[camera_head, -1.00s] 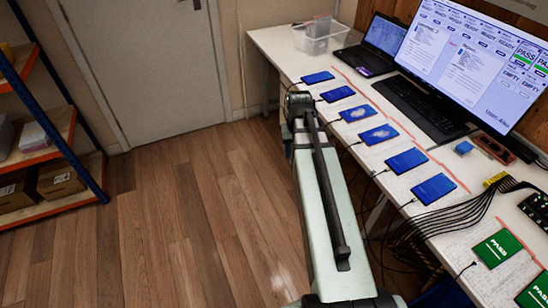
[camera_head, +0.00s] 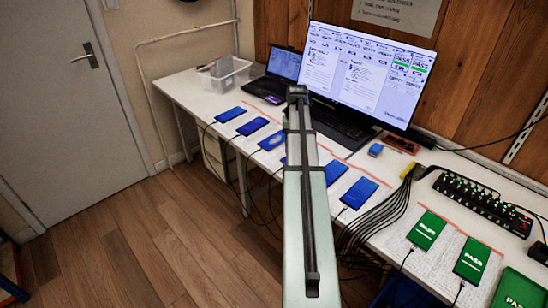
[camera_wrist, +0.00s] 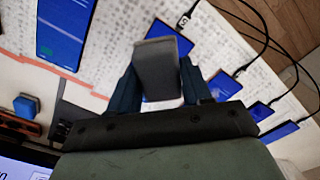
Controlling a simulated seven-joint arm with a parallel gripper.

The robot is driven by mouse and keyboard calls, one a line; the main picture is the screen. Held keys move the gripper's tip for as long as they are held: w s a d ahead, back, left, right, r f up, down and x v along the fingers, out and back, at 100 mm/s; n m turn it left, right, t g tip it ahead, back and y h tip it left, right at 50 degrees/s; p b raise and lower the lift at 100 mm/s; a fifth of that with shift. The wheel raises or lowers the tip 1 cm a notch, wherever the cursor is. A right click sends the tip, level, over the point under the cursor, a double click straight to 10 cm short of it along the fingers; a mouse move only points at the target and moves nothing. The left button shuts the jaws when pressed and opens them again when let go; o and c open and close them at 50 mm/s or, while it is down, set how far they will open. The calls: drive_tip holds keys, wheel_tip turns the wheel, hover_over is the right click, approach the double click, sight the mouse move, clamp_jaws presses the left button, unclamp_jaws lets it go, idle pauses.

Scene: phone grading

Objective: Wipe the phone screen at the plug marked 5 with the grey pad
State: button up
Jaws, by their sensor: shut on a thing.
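My gripper (camera_wrist: 157,88) is shut on the grey pad (camera_wrist: 158,66) in the wrist view. The pad hangs over a blue-screened phone (camera_wrist: 165,90) and hides much of it; I cannot tell whether they touch. In the head view, my arm partly covers one phone of the row (camera_head: 284,160), and the pad is hidden. The phone to its left (camera_head: 271,142) has a pale smudge on its screen. The phone to its right (camera_head: 333,172) is also blue. A cable plug (camera_wrist: 184,19) with a white tag shows beside the covered phone; its number is too small to read.
More blue phones lie along the white table (camera_head: 190,98). Green PASS phones (camera_head: 427,230) are at the right. A monitor (camera_head: 370,75), keyboard (camera_head: 345,128) and small blue block (camera_head: 375,150) stand behind the row. Black cables (camera_head: 375,222) hang at the front edge.

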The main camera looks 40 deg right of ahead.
drive_tip(key=w+d+r, duration=0.1)
drive_tip(key=w+d, duration=0.3)
drive_tip(key=shift+s+f, duration=0.15)
drive_tip(key=shift+f, duration=1.8)
drive_tip(key=shift+s+f, duration=0.1)
drive_tip(key=shift+f, duration=1.85)
drive_tip(key=shift+s+f, duration=0.15)
drive_tip(key=shift+s, duration=0.65)
drive_tip(key=shift+c, duration=0.4)
drive_tip(key=shift+s, duration=1.15)
drive_tip(key=shift+w+d, duration=0.1)
drive_tip(key=shift+w, duration=2)
drive_tip(key=shift+d, duration=0.8)
drive_tip(key=shift+s+a, duration=0.15)
drive_tip(key=shift+s, duration=2)
drive_tip(key=shift+w, duration=2)
drive_tip(key=shift+w+r, duration=0.15)
drive_tip(key=shift+r, duration=0.05)
wheel_tip(320, 180, up, 8)
drive_tip(key=shift+f, duration=0.1)
